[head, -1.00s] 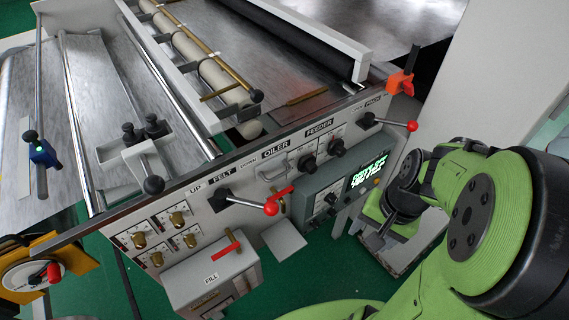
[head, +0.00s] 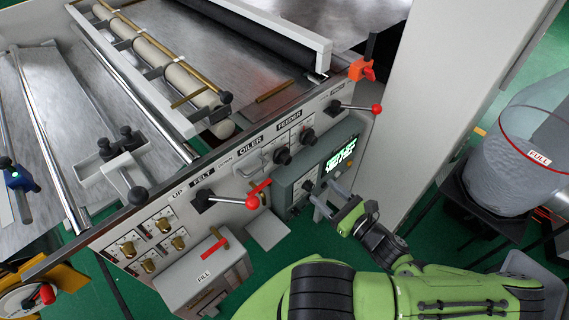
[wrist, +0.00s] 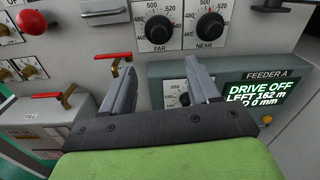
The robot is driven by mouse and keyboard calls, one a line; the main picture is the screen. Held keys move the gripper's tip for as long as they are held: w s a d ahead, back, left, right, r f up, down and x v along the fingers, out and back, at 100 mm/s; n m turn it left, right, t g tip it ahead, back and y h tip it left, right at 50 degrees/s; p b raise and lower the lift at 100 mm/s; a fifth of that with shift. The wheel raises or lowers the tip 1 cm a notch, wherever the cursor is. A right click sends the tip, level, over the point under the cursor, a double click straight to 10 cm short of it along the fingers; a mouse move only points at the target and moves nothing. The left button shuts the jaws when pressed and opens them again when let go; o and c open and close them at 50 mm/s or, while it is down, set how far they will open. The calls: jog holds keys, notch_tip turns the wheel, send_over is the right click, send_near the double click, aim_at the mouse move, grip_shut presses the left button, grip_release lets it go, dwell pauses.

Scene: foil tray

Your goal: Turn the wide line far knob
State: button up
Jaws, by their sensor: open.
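Two black knobs sit side by side on the white panel under the FEEDER label. In the wrist view the left one (wrist: 159,27) is marked FAR and the right one (wrist: 210,25) NEAR, with scales around 500. They also show in the head view, left (head: 283,156) and right (head: 307,138). Several brass knobs (head: 163,225) are at the panel's left end; their labels are too small to read, and I see no legible "wide line" marking. My gripper (wrist: 160,68) is open and empty, its fingers pointing at the panel below the FAR and NEAR knobs.
A grey feeder box (head: 345,158) with a lit display carries a dial (wrist: 186,98), partly hidden between my fingers. Red-handled levers (head: 253,202) and a FILL box (head: 207,275) stand to the left. A clear drum (head: 535,150) is at the right.

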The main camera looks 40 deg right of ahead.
aim_at(289, 162)
jog(key=w, duration=1.4)
jog(key=shift+p, duration=0.3)
jog(key=shift+s, duration=0.1)
jog(key=shift+c, duration=0.2)
jog(key=c, duration=1)
jog(key=shift+n, duration=0.3)
